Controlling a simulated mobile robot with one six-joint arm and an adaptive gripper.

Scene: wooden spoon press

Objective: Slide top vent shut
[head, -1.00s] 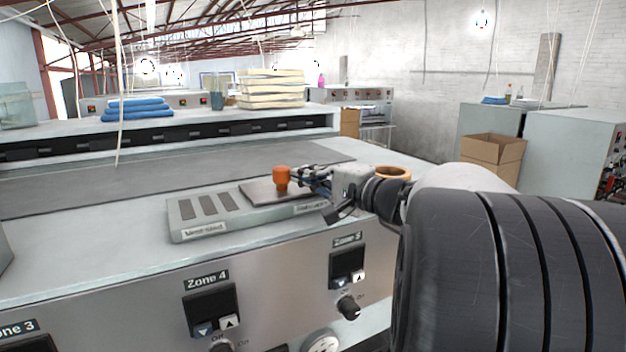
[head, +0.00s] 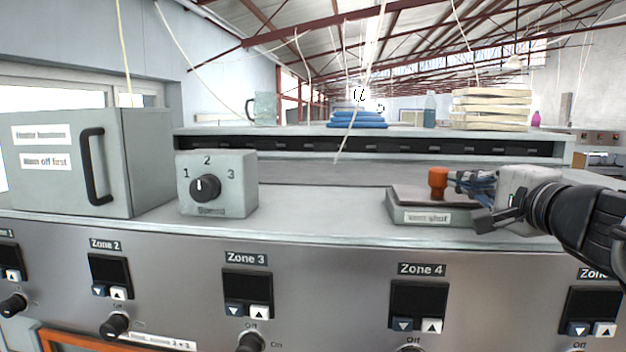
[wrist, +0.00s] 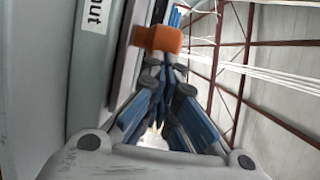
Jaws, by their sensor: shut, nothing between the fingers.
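The top vent is a low grey box (head: 404,216) on the machine top, with a front label reading "Vent shut". Its dark sliding plate (head: 408,196) lies at the box's left end, and no open slots show there. An orange knob (head: 438,180) stands upright on the plate. My gripper (head: 462,184) is shut and empty, with its fingertips at the knob's right side. In the wrist view the closed blue fingers (wrist: 166,68) meet or nearly meet the orange knob (wrist: 158,39). The right part of the box is hidden behind my gripper.
A grey speed dial box (head: 230,195) and a cabinet with a black handle (head: 97,166) stand to the left on the machine top. Zone controls (head: 418,300) line the front panel. The machine top (head: 320,228) between dial box and vent is clear.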

